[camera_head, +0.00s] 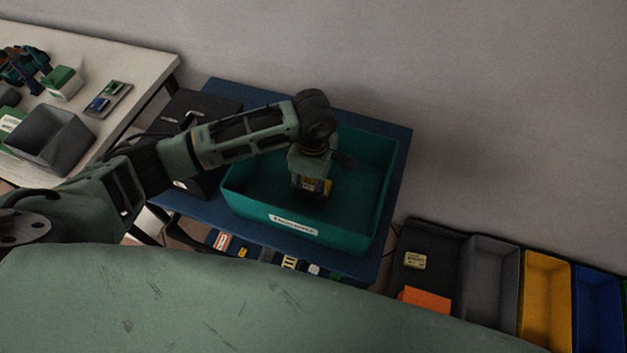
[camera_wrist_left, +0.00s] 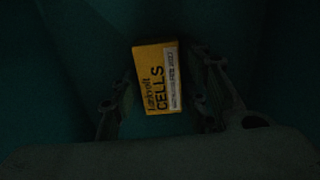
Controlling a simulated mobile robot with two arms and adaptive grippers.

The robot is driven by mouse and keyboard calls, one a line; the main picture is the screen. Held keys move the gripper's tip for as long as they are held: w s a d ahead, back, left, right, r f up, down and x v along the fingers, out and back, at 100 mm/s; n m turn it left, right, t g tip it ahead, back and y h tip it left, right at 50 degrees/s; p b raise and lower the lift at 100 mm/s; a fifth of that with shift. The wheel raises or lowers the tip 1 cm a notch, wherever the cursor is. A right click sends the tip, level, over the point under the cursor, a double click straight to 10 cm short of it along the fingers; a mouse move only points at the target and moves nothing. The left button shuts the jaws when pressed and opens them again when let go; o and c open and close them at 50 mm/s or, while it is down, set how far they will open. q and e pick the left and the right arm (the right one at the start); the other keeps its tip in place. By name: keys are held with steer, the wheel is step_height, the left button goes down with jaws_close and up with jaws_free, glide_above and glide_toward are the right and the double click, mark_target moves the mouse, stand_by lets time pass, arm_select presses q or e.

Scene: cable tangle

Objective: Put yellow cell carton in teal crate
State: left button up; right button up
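The teal crate (camera_head: 252,207) stands on a blue table, with a white label on its front wall. The yellow cell carton (camera_head: 327,188) shows at the fingertips, mostly hidden by the gripper. In the left wrist view the carton (camera_wrist_left: 157,78), printed "CELLS", lies between the two fingers of my left gripper (camera_wrist_left: 162,85). That view is very dark; I cannot tell whether the fingers press on the carton or whether it touches the crate floor. My right gripper is not in view.
A black case (camera_head: 205,108) stands left of the crate. Several bins, including yellow (camera_head: 545,300) and blue (camera_head: 597,305), stand at lower right. A white table (camera_head: 90,55) at upper left holds a grey bin (camera_head: 48,140) and small parts. The rest of the crate floor looks empty.

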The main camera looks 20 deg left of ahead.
mark_target(313, 183)
arm_select(q)
steer(key=shift+o, duration=0.8)
steer(key=shift+r, duration=0.1)
steer(key=shift+r, duration=0.2)
step_height(313, 183, up, 12)
steer(key=b, duration=0.2)
steer(key=shift+f+b, duration=0.15)
steer(key=shift+b, duration=0.15)
